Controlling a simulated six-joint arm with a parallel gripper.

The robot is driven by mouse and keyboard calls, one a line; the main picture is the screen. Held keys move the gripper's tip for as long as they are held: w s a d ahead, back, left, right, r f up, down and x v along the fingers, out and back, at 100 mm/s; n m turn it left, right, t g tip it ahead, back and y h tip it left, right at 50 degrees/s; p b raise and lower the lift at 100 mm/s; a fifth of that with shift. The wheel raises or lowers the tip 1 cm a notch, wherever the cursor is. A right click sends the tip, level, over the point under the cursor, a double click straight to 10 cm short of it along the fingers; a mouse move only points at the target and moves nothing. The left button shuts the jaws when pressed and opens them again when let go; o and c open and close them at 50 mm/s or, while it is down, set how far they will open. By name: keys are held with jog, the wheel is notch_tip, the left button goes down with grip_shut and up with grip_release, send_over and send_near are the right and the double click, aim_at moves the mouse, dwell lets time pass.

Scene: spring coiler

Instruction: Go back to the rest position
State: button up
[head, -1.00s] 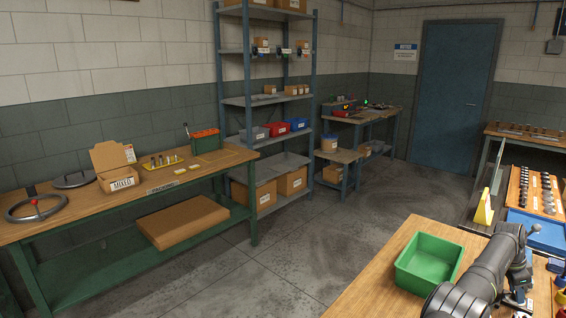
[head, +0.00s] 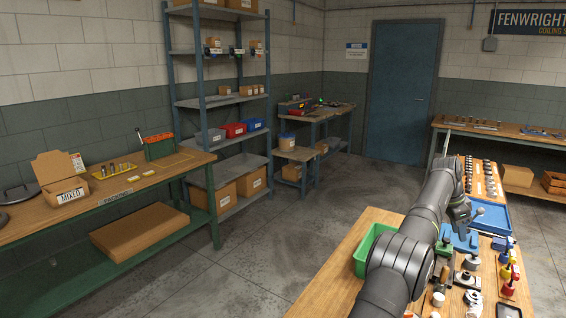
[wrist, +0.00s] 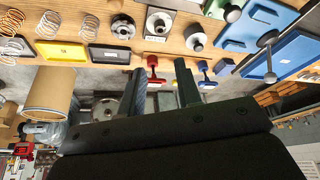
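My gripper (wrist: 160,68) shows in the wrist view with its two dark fingers apart and nothing visible between them. It hangs above the wooden workbench (head: 335,285). In the head view my arm reaches up from the lower edge and bends down at the wrist over the right part of the bench; the fingers are too small to tell there.
A green bin (head: 363,255) stands left of my arm, partly hidden by it. A blue tray (head: 492,217) and a rack of dark parts (head: 480,178) lie beyond. Small fixtures (head: 470,262) crowd the bench's right side. The floor (head: 285,230) to the left is clear.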

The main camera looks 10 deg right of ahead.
aim_at(466, 276)
jog(key=x, duration=1.7)
jog(key=shift+f, duration=0.25)
jog(key=shift+a+r+n, duration=0.1)
jog(key=shift+r+n, duration=0.05)
jog(key=shift+n, duration=0.35)
jog(key=n+t, duration=0.1)
jog(key=n, duration=0.1)
jog(key=shift+s+n+t, duration=0.15)
jog(key=shift+n+t, duration=0.15)
jog(key=shift+n, duration=0.1)
jog(key=n+t, duration=0.1)
jog(key=n, duration=0.2)
jog(key=n+t, duration=0.1)
jog(key=n, duration=0.2)
jog(key=shift+s+n+y, duration=0.2)
jog(key=shift+n+y, duration=0.1)
jog(key=shift+r, duration=0.3)
